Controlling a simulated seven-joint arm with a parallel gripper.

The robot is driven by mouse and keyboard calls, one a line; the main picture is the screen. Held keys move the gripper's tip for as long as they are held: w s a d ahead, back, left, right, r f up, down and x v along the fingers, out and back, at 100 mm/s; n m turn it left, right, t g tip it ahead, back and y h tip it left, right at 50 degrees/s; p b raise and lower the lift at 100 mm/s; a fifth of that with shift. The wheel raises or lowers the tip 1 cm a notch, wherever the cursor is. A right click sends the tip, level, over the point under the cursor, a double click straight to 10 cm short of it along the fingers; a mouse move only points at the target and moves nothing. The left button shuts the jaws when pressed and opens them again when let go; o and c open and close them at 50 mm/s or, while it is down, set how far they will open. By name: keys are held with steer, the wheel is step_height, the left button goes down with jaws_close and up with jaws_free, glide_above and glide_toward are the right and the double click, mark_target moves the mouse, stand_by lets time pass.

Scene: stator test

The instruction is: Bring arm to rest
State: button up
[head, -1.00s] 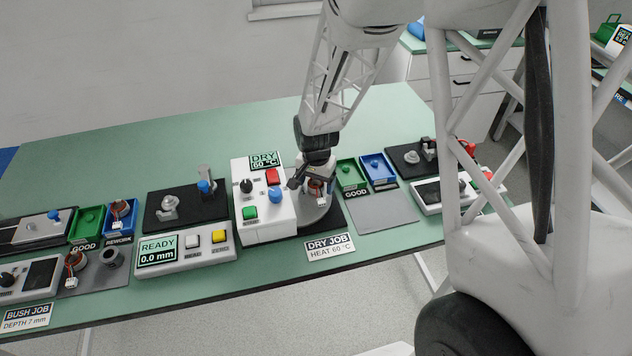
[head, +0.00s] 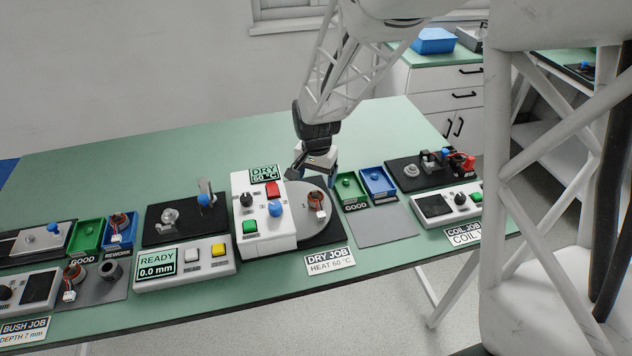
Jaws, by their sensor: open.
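My gripper (head: 318,174) is open and empty, above the back part of the drying station's round plate. A stator with copper windings and a white plug (head: 317,203) lies on the right side of that grey round plate (head: 306,222), apart from my gripper. The white drying unit (head: 260,228) stands just left of the plate; its display reads DRY 60 °C. My arm comes down from the top of the picture. The fingertips are small and partly hidden.
Right of the plate are a green GOOD tray (head: 341,189), a blue tray (head: 390,184) and a grey mat (head: 384,226). The coil station (head: 447,207) stands farther right. The READY gauge (head: 187,260) and the bush station (head: 30,288) are left. The table's back area (head: 200,150) is clear.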

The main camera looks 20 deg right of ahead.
steer(key=shift+r, duration=0.2)
stand_by(0.7)
steer(key=s+r+n+t, duration=0.1)
steer(key=s+r+n, duration=0.2)
steer(key=s+r, duration=0.7)
steer(key=s+d+r+n+t, duration=0.1)
steer(key=s+r+n, duration=0.3)
steer(key=s+r, duration=0.6)
steer(key=s, duration=0.7)
steer(key=shift+d+t, duration=0.15)
steer(key=shift+t, duration=0.15)
stand_by(0.6)
